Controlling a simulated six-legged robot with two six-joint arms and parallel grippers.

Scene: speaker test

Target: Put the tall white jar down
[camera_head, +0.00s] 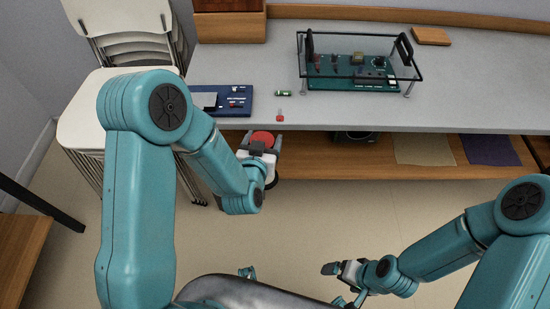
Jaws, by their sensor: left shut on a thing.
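My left gripper (262,147) is in front of the workbench's front edge, left of the middle of the view. It is shut on the tall white jar, whose round red top (263,138) shows between the fingers. Most of the jar's body is hidden by the gripper and wrist; a little white and a dark rim show below. The jar is held off the bench top, apart from it. My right gripper (332,268) is low over the floor, right of the middle, with no object visible in it. Its finger gap is too small to make out.
The grey workbench (450,110) has a circuit board in a black frame (355,70), a blue board (222,101), a small green part (283,93) and a red-tipped piece (280,116). A lower wooden shelf (330,160) holds cloths. White stacked chairs (85,105) stand left.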

